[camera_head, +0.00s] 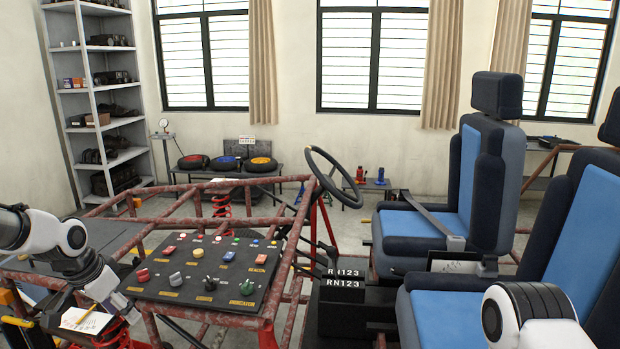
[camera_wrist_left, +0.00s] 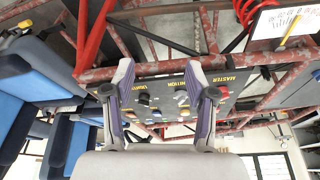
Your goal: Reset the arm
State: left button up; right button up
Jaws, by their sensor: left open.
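My left arm comes in from the left in the head view, and its gripper (camera_head: 122,304) hangs low beside the near left edge of the black switch panel (camera_head: 205,285). The left wrist view shows the two fingers of this gripper (camera_wrist_left: 157,72) spread apart with nothing between them. The panel (camera_wrist_left: 168,88) lies behind the fingers in that view, with its labels upside down. I cannot tell the exact gap between fingertips and panel. A white and black link of my right arm shows at the bottom right of the head view; its gripper is out of view.
Red tube frame (camera_head: 140,225) surrounds the panel. A steering wheel (camera_head: 333,177) and blue seats (camera_head: 470,180) stand to the right. Shelves (camera_head: 100,100) and a bench with wheels (camera_head: 225,180) stand at the back.

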pick_arm(q)
jog(key=s+d+f+g+b, duration=0.1)
jog(key=s+d+f+g, duration=0.15)
jog(key=s+f, duration=0.55)
jog(key=s+d+f+m+g+b, duration=0.1)
jog(key=s+d+f+g+b, duration=0.2)
jog(key=f, duration=0.9)
jog(key=s+d+f+g, duration=0.1)
jog(key=s+d+f, duration=0.45)
jog(key=f, duration=0.45)
jog(key=s+d+f+n+y+b, duration=0.1)
jog(key=s+d+f+n, duration=0.2)
jog(key=s, duration=0.7)
jog(key=s+d+f+b, duration=0.1)
jog(key=s+d+f, duration=0.1)
jog(key=s+f, duration=0.55)
jog(key=w+r+n+t, duration=0.2)
jog(key=t, duration=0.1)
jog(key=shift+w+a+r, duration=0.15)
jog(key=shift+a, duration=0.15)
pick_arm(e)
notch_tip(320, 180, down, 7)
jog(key=shift+w+r, duration=0.2)
jog(key=shift+w, duration=0.05)
